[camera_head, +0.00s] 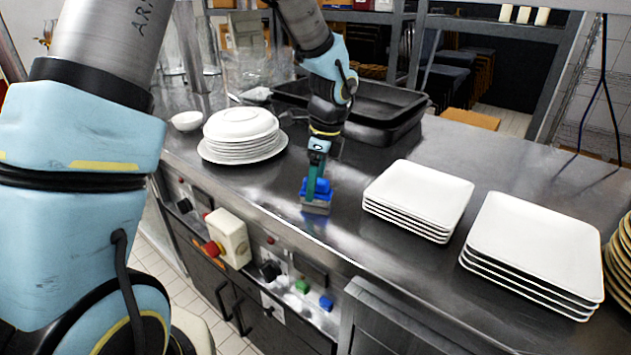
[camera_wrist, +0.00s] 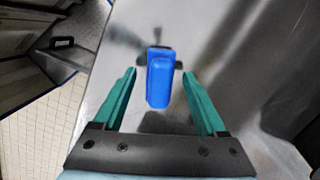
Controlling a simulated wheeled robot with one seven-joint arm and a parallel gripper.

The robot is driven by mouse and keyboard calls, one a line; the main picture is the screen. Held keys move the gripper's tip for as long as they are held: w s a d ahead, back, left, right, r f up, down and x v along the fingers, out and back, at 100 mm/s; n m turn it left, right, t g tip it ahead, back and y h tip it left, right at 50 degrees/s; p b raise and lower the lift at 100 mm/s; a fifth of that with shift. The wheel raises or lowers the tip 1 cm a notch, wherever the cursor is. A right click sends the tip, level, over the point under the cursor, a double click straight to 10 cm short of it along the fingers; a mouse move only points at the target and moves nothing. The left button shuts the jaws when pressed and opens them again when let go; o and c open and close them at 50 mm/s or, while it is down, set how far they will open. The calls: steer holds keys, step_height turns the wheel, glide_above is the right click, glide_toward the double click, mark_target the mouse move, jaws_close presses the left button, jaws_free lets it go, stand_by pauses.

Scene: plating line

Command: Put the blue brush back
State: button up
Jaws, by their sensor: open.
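The blue brush (camera_head: 322,186) is on the steel counter near its front edge. In the wrist view its blue body (camera_wrist: 160,84) lies between my two teal fingers, with clear gaps on both sides. A dark part of it shows past its far end. My gripper (camera_head: 313,190) points down at the brush, and one finger covers part of it in the head view. In the wrist view my gripper (camera_wrist: 159,74) is open and holds nothing. I cannot tell how far the fingertips are above the counter.
Stacked round plates (camera_head: 242,150) and a small white bowl (camera_head: 187,121) stand left of the brush. Black trays (camera_head: 405,128) lie behind. Stacked square plates (camera_head: 420,195) and (camera_head: 535,245) more plates stand to the right.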

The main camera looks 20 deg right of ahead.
mark_target(324, 180)
steer(key=shift+r, duration=0.1)
step_height(324, 180, up, 12)
steer(key=s+d+b, duration=0.1)
steer(key=d+b, duration=0.1)
steer(key=s+a+f+n, duration=0.1)
steer(key=a+f+n, duration=0.3)
steer(key=a+n, duration=0.8)
steer(key=s+a+f+n+h, duration=0.1)
steer(key=a+f+n, duration=0.3)
steer(key=a+n, duration=0.8)
steer(key=s+a, duration=0.1)
steer(key=a, duration=0.7)
steer(key=shift+f+n+h, duration=0.2)
steer(key=shift+n+h, duration=0.1)
steer(key=shift+c, duration=0.3)
